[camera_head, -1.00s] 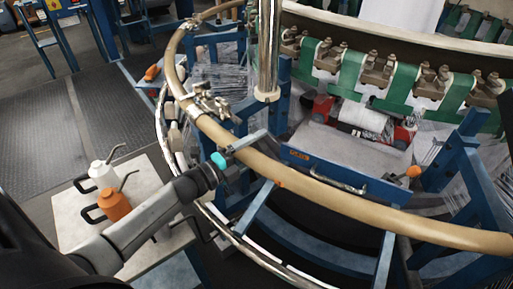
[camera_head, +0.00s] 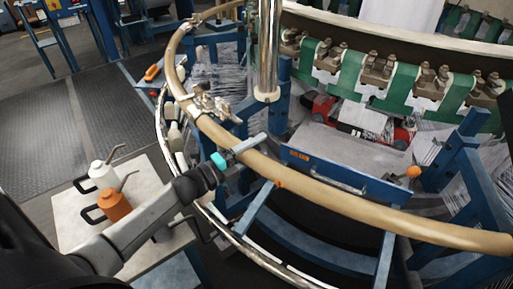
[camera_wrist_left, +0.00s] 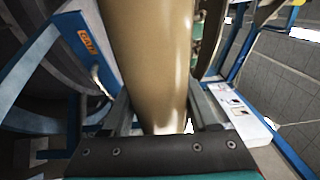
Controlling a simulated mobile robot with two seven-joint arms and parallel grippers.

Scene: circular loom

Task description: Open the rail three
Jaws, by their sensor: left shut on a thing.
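The rail is a tan, curved tube (camera_head: 345,203) that sweeps around the loom from the upper left to the lower right in the head view. My left gripper (camera_head: 246,146) comes in from the left and is shut on it. In the left wrist view, the rail (camera_wrist_left: 152,60) runs between the two fingers of my left gripper (camera_wrist_left: 163,108), one on each side. The far finger is hard to see in the head view. My right gripper is out of view.
A blue frame bar (camera_head: 352,183) with a handle lies just inside the rail. A vertical metal post (camera_head: 268,50) stands behind the gripper. A small table (camera_head: 70,208) with a white oil can (camera_head: 103,174) and an orange one (camera_head: 114,204) stands at the left.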

